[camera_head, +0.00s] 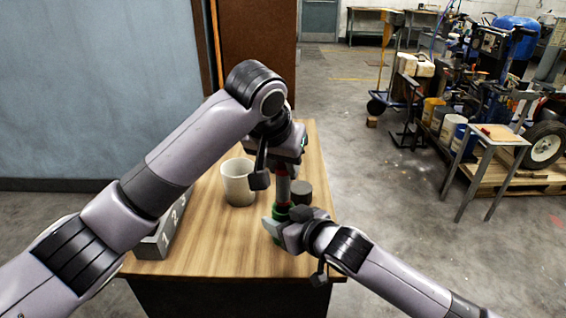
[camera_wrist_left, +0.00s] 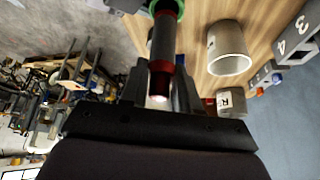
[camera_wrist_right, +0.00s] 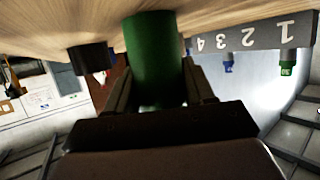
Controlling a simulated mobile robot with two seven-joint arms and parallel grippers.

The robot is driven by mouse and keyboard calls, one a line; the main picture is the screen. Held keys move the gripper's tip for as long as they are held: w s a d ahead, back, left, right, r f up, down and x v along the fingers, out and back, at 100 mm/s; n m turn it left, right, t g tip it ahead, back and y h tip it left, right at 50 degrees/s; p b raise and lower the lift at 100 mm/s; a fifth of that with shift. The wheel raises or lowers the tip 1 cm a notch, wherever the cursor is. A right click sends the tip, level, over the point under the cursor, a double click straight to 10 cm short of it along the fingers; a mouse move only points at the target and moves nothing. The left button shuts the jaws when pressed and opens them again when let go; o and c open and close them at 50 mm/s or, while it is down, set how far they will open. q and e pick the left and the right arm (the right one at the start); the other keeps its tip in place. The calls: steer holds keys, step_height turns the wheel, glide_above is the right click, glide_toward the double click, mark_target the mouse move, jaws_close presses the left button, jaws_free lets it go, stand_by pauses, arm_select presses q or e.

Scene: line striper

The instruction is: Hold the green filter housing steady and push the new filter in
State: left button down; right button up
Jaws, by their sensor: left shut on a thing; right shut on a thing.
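The green filter housing (camera_head: 279,213) stands upright near the table's right side. My right gripper (camera_head: 284,226) is shut around it from the right. In the right wrist view the housing (camera_wrist_right: 153,62) sits between the fingers (camera_wrist_right: 153,95). The new filter (camera_head: 283,189), grey with red ends, is upright directly above the housing. My left gripper (camera_head: 281,165) is shut on its upper part. In the left wrist view the filter (camera_wrist_left: 161,72) lines up with the green housing rim (camera_wrist_left: 150,5); its far end meets the rim, but I cannot tell how deep it sits.
A white cup (camera_head: 238,184) stands left of the filter on the wooden table (camera_head: 215,240). A dark round cylinder (camera_head: 301,192) is close to the right of the filter. A grey numbered block (camera_head: 160,232) lies at the table's left edge. The table's front middle is clear.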

mark_target(280, 188)
arm_select(q)
steer(key=shift+f, duration=3.7)
stand_by(1.2)
steer(key=shift+a+f, duration=0.1)
steer(key=shift+f, duration=0.2)
stand_by(0.5)
steer(key=shift+r, duration=0.5)
stand_by(1.8)
